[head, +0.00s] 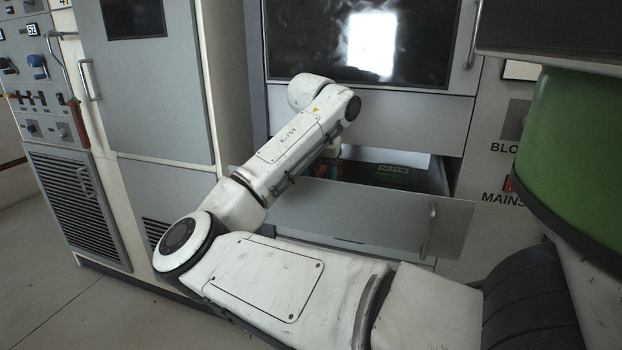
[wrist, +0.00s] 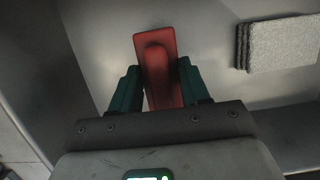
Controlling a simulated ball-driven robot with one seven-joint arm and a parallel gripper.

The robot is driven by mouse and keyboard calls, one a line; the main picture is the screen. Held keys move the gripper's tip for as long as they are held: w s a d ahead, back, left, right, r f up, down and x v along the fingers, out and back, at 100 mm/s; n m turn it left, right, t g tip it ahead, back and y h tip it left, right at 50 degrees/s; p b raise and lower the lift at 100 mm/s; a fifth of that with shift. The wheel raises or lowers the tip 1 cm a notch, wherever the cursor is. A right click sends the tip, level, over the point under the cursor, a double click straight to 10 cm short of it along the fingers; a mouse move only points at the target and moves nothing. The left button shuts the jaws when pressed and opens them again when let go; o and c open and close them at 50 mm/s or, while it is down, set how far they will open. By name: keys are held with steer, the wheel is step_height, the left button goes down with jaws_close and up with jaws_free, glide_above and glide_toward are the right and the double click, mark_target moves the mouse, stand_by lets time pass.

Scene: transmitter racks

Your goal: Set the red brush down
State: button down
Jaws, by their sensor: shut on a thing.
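The red brush (wrist: 155,45) is between the two dark green fingers of my gripper (wrist: 157,74) in the wrist view. The gripper is shut on it. The brush's flat red head points away from the gripper, over a plain grey surface inside the open drawer. I cannot tell whether the brush touches that surface. In the head view my arm reaches into the open drawer (head: 370,218), and the gripper and brush are mostly hidden behind the arm and the drawer front.
A speckled grey pad (wrist: 282,43) lies to the right of the brush. A green item with lettering (head: 393,171) is at the drawer's back. A dark glass panel (head: 330,45) is above the drawer. Grey cabinets (head: 150,90) stand at left.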

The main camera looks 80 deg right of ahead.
steer(key=shift+w+d+f+b, duration=0.3)
steer(key=shift+w+d, duration=0.25)
steer(key=shift+w, duration=0.2)
steer(key=shift+w+d+f+b, duration=0.25)
steer(key=shift+w+d, duration=0.3)
steer(key=shift+w, duration=0.2)
steer(key=shift+f, duration=0.2)
steer(key=c, duration=0.5)
jaws_free()
steer(key=shift+c, duration=0.2)
steer(key=p+v, duration=0.3)
steer(key=v, duration=0.9)
steer(key=shift+r, duration=0.2)
